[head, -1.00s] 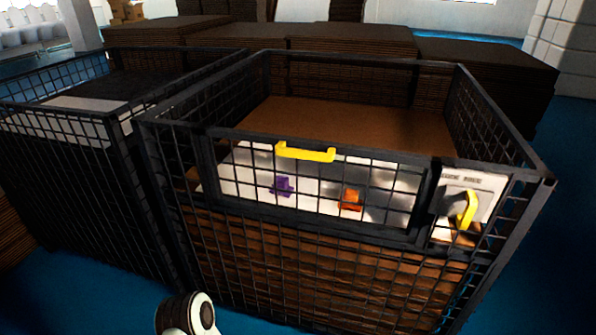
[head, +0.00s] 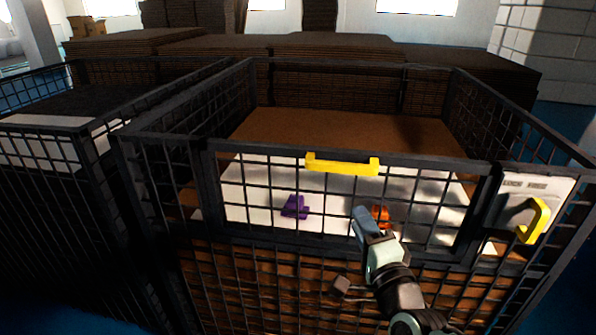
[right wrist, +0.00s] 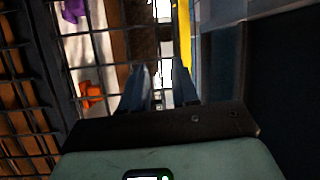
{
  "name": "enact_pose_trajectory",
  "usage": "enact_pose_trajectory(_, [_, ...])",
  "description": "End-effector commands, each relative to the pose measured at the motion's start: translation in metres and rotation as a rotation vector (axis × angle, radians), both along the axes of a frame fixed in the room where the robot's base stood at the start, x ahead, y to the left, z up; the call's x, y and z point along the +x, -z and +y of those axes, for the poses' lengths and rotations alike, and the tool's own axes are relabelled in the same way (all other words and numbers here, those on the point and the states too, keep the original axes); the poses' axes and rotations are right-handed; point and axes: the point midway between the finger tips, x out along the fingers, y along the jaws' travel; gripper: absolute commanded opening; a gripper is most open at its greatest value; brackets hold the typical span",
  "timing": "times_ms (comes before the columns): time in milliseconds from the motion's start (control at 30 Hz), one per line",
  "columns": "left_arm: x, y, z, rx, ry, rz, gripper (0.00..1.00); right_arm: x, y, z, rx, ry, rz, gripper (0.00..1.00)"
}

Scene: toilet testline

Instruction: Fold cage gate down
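The cage gate (head: 400,250) is a dark mesh panel in the cage's front, standing upright in its frame. A yellow handle (head: 342,164) sits on its top bar; it also shows in the right wrist view (right wrist: 184,30). A lock panel (head: 527,196) with a yellow lever (head: 535,222) is right of the gate. My right gripper (head: 362,218) is in front of the gate, below the handle, in the head view. In the right wrist view its fingers (right wrist: 161,75) are apart with nothing between them. The handle appears just beyond the right finger. My left gripper is out of view.
Behind the mesh, a purple object (head: 295,207) and an orange object (head: 381,214) lie on a white surface. A second cage (head: 60,210) stands close at the left. Stacks of brown sheets (head: 330,50) stand behind, and a white pillar (head: 545,50) is at the back right.

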Motion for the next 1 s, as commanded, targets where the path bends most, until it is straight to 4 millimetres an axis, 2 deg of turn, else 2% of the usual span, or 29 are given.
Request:
enact_pose_trajectory(33, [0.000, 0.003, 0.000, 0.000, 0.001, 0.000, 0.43, -0.006, -0.015, -0.002, 0.026, 0.001, -0.035, 0.29])
enact_pose_trajectory(100, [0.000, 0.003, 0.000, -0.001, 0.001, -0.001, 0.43, -0.010, -0.027, -0.003, 0.049, 0.001, -0.059, 0.29])
enact_pose_trajectory(267, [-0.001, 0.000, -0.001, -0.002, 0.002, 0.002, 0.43, -0.001, -0.035, -0.003, 0.063, 0.000, -0.070, 0.29])
enact_pose_trajectory(700, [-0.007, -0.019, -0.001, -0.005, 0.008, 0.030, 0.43, 0.084, -0.050, 0.008, 0.059, -0.001, -0.068, 0.29])
enact_pose_trajectory(833, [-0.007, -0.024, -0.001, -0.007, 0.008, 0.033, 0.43, 0.104, -0.053, 0.011, 0.059, -0.001, -0.067, 0.29])
enact_pose_trajectory(1000, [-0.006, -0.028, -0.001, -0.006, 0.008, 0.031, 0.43, 0.117, -0.055, 0.012, 0.059, 0.000, -0.068, 0.29])
